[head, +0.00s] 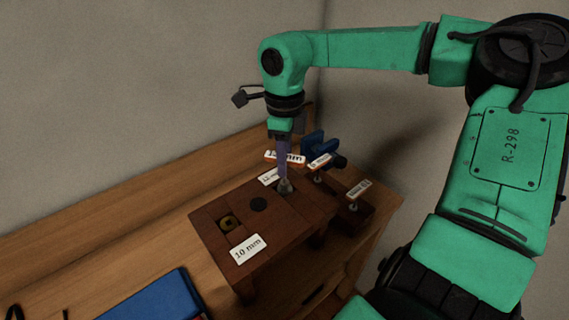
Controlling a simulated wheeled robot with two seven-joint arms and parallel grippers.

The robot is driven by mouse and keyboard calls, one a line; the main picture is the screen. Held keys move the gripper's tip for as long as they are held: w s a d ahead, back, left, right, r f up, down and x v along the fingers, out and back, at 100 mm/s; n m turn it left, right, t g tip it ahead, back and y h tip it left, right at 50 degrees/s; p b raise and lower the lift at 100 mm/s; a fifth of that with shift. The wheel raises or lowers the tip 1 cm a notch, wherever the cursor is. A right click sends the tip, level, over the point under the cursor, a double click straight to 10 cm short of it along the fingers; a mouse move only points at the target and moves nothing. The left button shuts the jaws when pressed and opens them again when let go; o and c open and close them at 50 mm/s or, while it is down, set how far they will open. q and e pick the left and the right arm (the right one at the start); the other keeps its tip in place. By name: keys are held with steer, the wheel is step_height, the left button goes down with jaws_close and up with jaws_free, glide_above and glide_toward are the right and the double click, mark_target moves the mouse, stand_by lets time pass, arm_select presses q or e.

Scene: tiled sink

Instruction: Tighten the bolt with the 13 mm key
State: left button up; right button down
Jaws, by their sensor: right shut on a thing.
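My right gripper (280,132) points straight down over the dark brown wooden stand (230,260) and is shut on an upright key with a purple shaft (282,160) and a grey socket end (285,187). The socket end is at the stand's top, near its far side; I cannot tell whether it touches or sits over a bolt. A brass-coloured piece (228,222) lies in a square recess at the stand's near left. A dark round spot (258,204) is in the middle. The size of the held key cannot be read. My left gripper is out of view.
A white label reading 10 mm (249,248) is at the stand's front. Other labels, partly hidden or small, stand behind, including an orange-edged one (291,159). A blue object (318,146) is at the back. A blue flat case (158,298) lies at front left on the wooden bench (110,265).

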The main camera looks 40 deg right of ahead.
steer(key=shift+m, duration=0.7)
steer(key=shift+f+m+b, duration=0.1)
steer(key=shift+m+b, duration=0.4)
steer(key=shift+m, duration=0.2)
steer(key=m+b, duration=0.1)
steer(key=m, duration=0.2)
steer(key=shift+r+m+b, duration=0.2)
steer(key=shift+m+b, duration=0.1)
steer(key=shift+m, duration=0.7)
steer(key=shift+c, duration=2.4)
jaws_free()
steer(key=shift+f, duration=0.1)
